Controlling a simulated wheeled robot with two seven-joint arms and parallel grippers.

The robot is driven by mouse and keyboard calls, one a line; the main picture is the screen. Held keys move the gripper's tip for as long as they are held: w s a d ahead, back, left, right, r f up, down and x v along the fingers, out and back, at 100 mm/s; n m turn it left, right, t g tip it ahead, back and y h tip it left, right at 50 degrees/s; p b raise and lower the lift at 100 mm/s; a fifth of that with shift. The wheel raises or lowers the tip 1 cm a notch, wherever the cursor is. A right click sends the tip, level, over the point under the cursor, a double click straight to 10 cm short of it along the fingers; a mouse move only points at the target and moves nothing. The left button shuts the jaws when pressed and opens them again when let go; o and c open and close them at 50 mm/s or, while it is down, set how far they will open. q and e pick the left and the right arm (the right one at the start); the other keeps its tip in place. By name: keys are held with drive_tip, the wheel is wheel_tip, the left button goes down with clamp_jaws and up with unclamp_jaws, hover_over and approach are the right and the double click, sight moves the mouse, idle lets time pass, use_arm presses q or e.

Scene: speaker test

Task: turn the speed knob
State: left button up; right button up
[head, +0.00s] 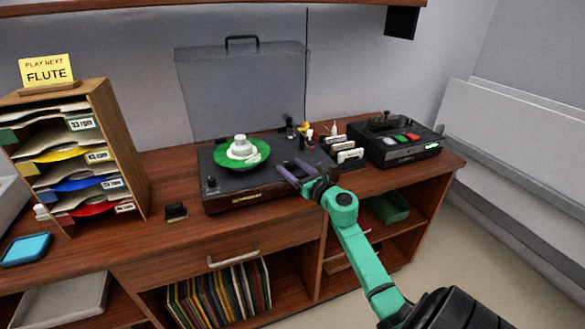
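The turntable (228,194) stands on the wooden counter with its clear lid raised. A green record (256,160) with a white piece at its centre lies on it. A small dark knob (211,183) sits at the deck's front left corner; I cannot read a label on it, so I cannot tell if it is the speed knob. My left gripper is not in view.
A wooden sleeve rack (118,150) with labelled slots and a yellow FLUTE sign (46,70) stands left. A black device (396,150) with coloured buttons stands right. A small black object (176,211) lies left of the turntable. The counter's front strip is mostly clear.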

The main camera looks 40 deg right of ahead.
clamp_jaws()
